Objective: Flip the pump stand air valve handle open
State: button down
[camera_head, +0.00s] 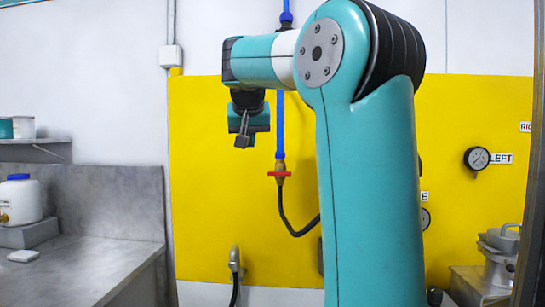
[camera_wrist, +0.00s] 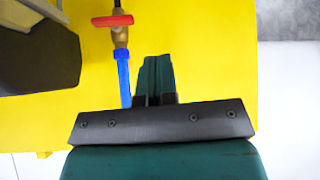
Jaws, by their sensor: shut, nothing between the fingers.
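The air valve has a brass body (camera_head: 281,162) and a red handle (camera_head: 279,173), on a vertical blue pipe (camera_head: 281,125) before the yellow panel. The handle lies crosswise to the pipe. In the wrist view, the picture is upside down, and the red handle (camera_wrist: 112,21) and brass body (camera_wrist: 120,40) show at upper left. My gripper (camera_head: 242,141) is up and to the left of the handle in the head view, apart from it. In the wrist view its fingers (camera_wrist: 158,62) are together and empty, beside the blue pipe (camera_wrist: 123,78).
A black hose (camera_head: 287,215) curves down from the valve and passes behind my arm. A yellow panel (camera_head: 210,180) backs the valve. A gauge (camera_head: 477,158) is on the right. A steel counter (camera_head: 90,265) with a white jug (camera_head: 20,200) stands at left. Space left of the valve is clear.

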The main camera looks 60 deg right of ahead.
jog(key=s+d+r+m+g+h, duration=0.1)
jog(key=s+d+r+m, duration=0.1)
jog(key=s+d+r, duration=0.1)
jog(key=shift+d+r+m, duration=0.25)
jog(key=shift+d+m, duration=0.05)
jog(key=shift+d, duration=0.45)
send_over(279, 173)
jog(key=w+a, duration=0.1)
jog(key=a, duration=0.1)
notch_tip(279, 173, down, 7)
jog(key=shift+w+d+f+p, duration=0.1)
jog(key=shift+f+p, duration=0.15)
jog(key=shift+f, duration=0.8)
jog(key=shift+w+d+f+p, duration=0.1)
jog(key=shift+f+p, duration=0.1)
jog(key=shift+f, duration=0.8)
jog(key=shift+p, duration=0.3)
